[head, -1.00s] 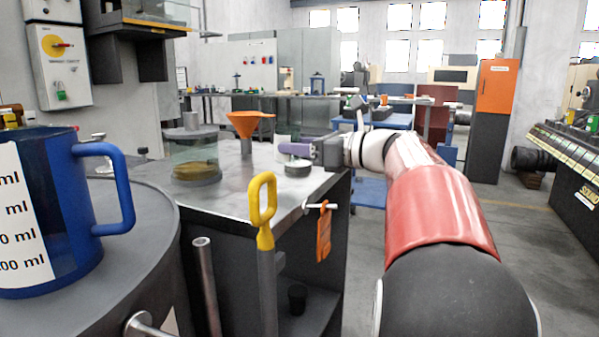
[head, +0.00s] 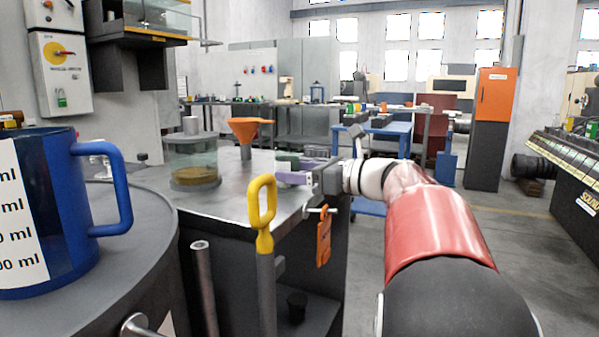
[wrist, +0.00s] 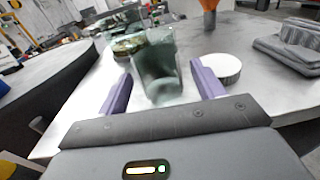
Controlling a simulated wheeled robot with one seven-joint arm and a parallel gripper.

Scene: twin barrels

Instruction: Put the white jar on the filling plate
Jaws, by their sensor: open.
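A clear, greenish-grey jar (wrist: 157,68) stands upright on the metal table, between the fingers of my gripper (wrist: 161,78) in the wrist view. My gripper is open, with one purple finger on each side of the jar. Whether either finger touches it I cannot tell. In the head view the jar (head: 287,160) shows just behind my gripper (head: 292,170). A low round disc with a white top (wrist: 220,66), seemingly the filling plate, sits just right of the right finger. The disc is hidden in the head view. No plainly white jar shows.
An orange funnel (head: 247,130) and a glass vessel with brown contents (head: 194,162) stand on the table (head: 232,190). Folded grey cloth (wrist: 290,45) lies right of the disc. A blue measuring jug (head: 75,205) and a yellow handle (head: 262,212) stand nearer.

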